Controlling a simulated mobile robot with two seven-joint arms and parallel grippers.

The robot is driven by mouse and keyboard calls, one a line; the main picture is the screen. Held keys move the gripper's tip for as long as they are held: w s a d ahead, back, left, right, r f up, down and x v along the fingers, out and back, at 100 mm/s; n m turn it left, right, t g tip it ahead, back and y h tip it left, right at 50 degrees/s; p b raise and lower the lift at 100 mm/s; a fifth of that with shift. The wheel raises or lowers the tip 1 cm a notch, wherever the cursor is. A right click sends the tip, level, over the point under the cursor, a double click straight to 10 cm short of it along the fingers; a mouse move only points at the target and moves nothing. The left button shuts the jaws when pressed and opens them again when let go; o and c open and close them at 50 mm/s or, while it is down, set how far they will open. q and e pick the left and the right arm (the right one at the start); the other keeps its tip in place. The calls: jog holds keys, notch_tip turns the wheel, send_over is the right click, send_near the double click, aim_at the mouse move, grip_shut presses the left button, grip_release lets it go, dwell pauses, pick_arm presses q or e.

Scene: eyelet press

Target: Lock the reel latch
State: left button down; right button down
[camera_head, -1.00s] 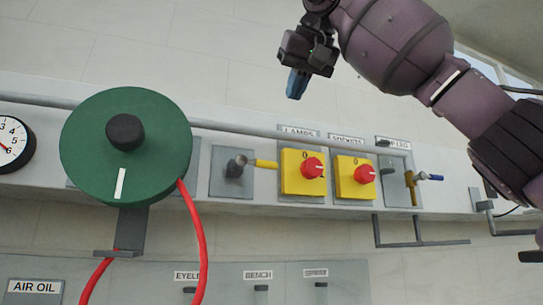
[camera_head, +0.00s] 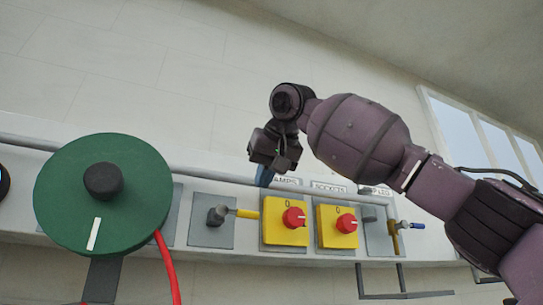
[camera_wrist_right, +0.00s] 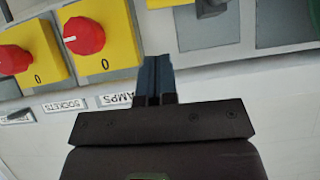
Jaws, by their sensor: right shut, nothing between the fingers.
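The green reel (camera_head: 140,215) hangs at the left in the head view. It has a black hub knob (camera_head: 103,181) and a white stripe near its lower edge; a red hose runs down from it. No part is clearly marked as its latch. Right of the reel, a grey fitting with a yellow lever (camera_head: 246,213) sits on a grey plate, the lever pointing right. My right gripper (camera_head: 264,177) is shut and empty, just above the first yellow switch box, by the LAMPS label. Its blue fingers meet in the right wrist view (camera_wrist_right: 155,78). My left gripper is out of view.
Two yellow boxes with red knobs, the lamps switch (camera_head: 293,217) and the sockets switch (camera_head: 346,223), stand right of the lever. A grey bracket (camera_head: 400,293) juts out below. The wall above is clear.

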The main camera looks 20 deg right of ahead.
aim_at(239, 214)
jog(key=shift+w+f, duration=0.25)
jog(key=shift+f, duration=0.5)
jog(key=shift+w+f, duration=0.25)
jog(key=shift+f, duration=0.45)
jog(key=shift+w+f, duration=0.25)
jog(key=shift+f, duration=0.5)
pick_arm(q)
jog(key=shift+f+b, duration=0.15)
jog(key=shift+b, duration=0.3)
pick_arm(e)
jog(key=shift+f+m+y, duration=0.25)
jog(key=shift+m+y, duration=0.15)
jog(key=shift+y, duration=0.1)
